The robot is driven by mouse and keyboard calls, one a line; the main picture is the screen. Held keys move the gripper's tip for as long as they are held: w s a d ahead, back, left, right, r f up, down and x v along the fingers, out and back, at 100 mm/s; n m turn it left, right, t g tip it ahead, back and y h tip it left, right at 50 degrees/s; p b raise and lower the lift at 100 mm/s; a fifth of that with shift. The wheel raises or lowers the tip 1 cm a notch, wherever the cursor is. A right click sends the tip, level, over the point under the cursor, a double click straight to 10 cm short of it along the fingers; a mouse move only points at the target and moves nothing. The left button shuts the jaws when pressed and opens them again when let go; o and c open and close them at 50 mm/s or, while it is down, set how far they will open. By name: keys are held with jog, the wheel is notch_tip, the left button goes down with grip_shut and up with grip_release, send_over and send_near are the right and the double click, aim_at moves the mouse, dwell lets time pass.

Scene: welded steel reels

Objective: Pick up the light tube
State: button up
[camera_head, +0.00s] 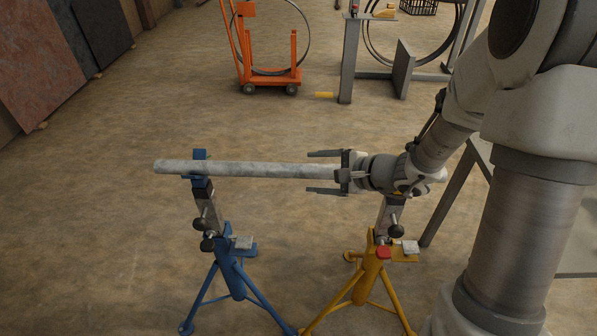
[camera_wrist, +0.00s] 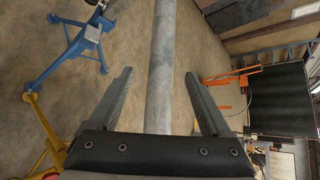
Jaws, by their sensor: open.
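The light tube (camera_head: 245,170) is a long pale grey pipe lying level across a blue stand (camera_head: 232,272) and a yellow stand (camera_head: 372,270). My gripper (camera_head: 325,172) is over the tube's right part, and my wrist hides some of the tube there. The two fingers are spread, one on each side of the tube in the picture. In the wrist view the tube (camera_wrist: 161,62) runs up between the open fingers (camera_wrist: 158,95), with gaps on both sides. I cannot tell the height between fingers and tube.
An orange cart (camera_head: 268,75) stands at the back, and a grey metal frame (camera_head: 350,60) stands right of it. Dark slabs (camera_head: 100,28) lean at the left wall. A grey table edge (camera_head: 452,195) is at the right. The floor left of the blue stand is clear.

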aim_at(305, 170)
jog(key=x, duration=0.4)
jog(key=shift+r+b, duration=0.1)
jog(key=shift+b, duration=0.2)
grip_shut()
dwell(1.0)
jog(key=shift+r, duration=0.1)
